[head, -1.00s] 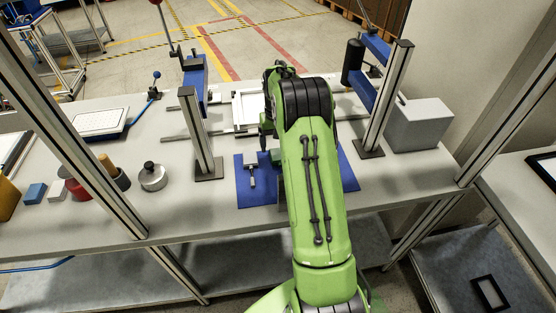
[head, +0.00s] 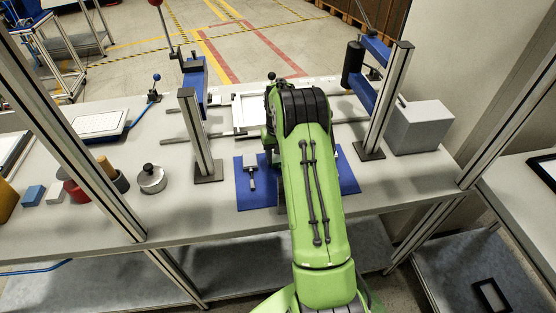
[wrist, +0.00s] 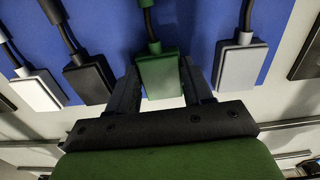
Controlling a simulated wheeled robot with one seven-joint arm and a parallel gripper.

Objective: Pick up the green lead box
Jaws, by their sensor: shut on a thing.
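The green lead box (wrist: 158,76) is in the wrist view, with its dark cable running up from it. My gripper (wrist: 160,88) has one dark finger on each side of the box and is shut on it. Whether the box touches the surface below I cannot tell. In the head view my arm hides the green box and most of my gripper.
Beside the green box in the wrist view are a black lead box (wrist: 88,82), a white one (wrist: 38,90) and a grey one (wrist: 238,64). A blue mat (head: 246,199) lies between two metal posts (head: 200,140). A grey block (head: 419,127) stands right.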

